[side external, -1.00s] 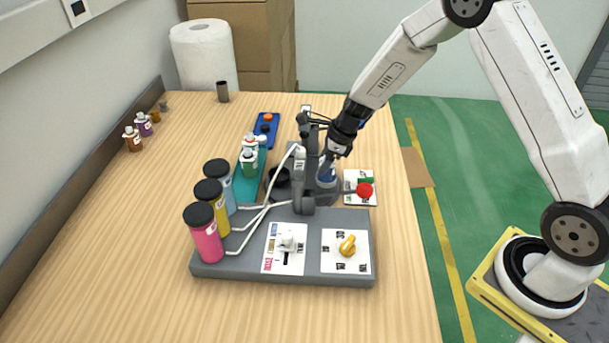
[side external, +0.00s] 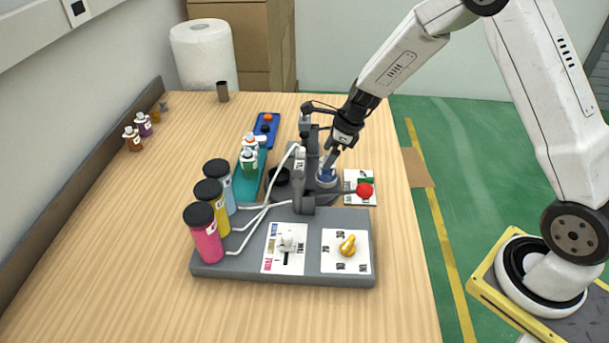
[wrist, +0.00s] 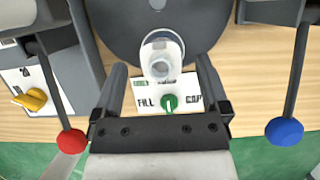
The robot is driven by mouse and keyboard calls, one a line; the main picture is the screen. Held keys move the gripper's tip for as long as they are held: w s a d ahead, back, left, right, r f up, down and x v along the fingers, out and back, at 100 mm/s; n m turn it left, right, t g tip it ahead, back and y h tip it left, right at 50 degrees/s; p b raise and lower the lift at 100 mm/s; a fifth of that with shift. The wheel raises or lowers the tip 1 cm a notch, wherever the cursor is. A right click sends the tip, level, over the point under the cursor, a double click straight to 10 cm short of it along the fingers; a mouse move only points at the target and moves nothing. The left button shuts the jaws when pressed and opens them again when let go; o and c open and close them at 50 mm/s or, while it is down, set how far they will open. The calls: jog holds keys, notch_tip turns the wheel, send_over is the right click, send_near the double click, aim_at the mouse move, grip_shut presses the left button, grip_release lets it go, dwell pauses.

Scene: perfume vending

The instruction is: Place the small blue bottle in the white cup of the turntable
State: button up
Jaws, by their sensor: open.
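The small blue bottle (side external: 326,178) stands low on the dark grey turntable (wrist: 112,22), where the white cup is. In the wrist view a pale round vessel with an open neck (wrist: 161,62) appears at that spot; bottle and cup are hard to tell apart there. My gripper (side external: 329,162) is just above the bottle in the side view, tilted. In the wrist view my gripper (wrist: 161,75) is open, one finger on each side of the pale vessel, with gaps between. The bottle's lower part is hidden in the side view.
A red knob (side external: 365,190) on a lever and a FILL/CAP card with a green switch (wrist: 168,102) are close by. A blue knob (wrist: 284,131) is on the other side. Pink (side external: 206,236), yellow and light blue bottles stand left. The table's left front is clear.

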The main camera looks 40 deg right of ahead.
jog(key=v, duration=0.9)
dwell(0.5)
jog(key=s+a+n+h, duration=0.1)
jog(key=s+a+n, duration=0.1)
jog(key=s+n, duration=0.7)
jog(key=s+a+n+h, duration=0.2)
jog(key=s+n, duration=0.7)
jog(key=n, duration=0.9)
jog(key=shift+s+a+f+g, duration=0.25)
jog(key=shift+a+f+g, duration=0.1)
jog(key=shift+a, duration=0.3)
